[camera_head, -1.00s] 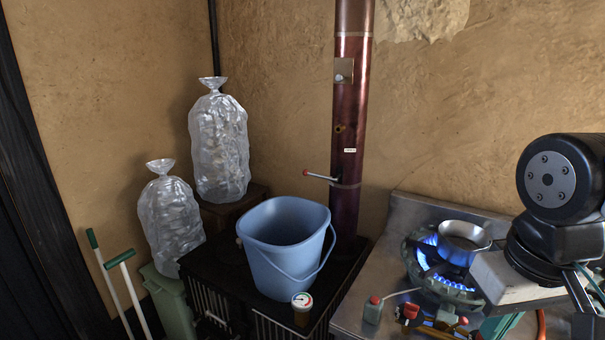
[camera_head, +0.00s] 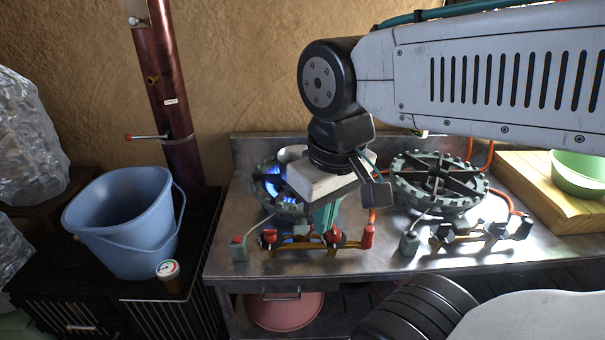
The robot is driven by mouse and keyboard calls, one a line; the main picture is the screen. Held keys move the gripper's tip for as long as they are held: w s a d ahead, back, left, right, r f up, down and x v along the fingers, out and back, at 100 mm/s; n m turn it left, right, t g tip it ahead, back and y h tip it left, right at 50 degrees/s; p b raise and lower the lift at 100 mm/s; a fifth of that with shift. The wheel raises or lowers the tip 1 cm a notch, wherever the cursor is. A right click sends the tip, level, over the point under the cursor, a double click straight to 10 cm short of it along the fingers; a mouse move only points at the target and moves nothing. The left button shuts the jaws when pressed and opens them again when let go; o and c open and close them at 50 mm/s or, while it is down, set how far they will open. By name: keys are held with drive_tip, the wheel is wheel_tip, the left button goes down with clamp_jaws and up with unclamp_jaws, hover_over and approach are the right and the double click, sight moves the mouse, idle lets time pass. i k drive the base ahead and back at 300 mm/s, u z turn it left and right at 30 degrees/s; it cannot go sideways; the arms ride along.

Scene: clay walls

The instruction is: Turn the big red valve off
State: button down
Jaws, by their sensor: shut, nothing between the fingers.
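A brass manifold (camera_head: 300,243) with several red valve knobs lies along the front of the left burner (camera_head: 278,190). A larger red valve knob (camera_head: 334,238) is on its right part, another red knob (camera_head: 268,238) on its left, and a red-topped piece (camera_head: 367,236) at its right end. The left burner has a blue flame. My gripper (camera_head: 325,217) hangs over this burner's front right, just above the manifold, with its teal fingers shut and empty. I cannot tell whether the fingertips touch the manifold.
A second burner (camera_head: 437,183) without visible flame stands to the right, with dark valves (camera_head: 483,235) in front. A blue bucket (camera_head: 120,222) and a gauge (camera_head: 168,270) are at left. A red-tipped lever (camera_head: 148,137) sticks out from the copper pipe (camera_head: 168,90). Bare counter (camera_head: 560,248) lies at front right.

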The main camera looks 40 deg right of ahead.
sight(334, 236)
drive_tip(key=z, duration=0.65)
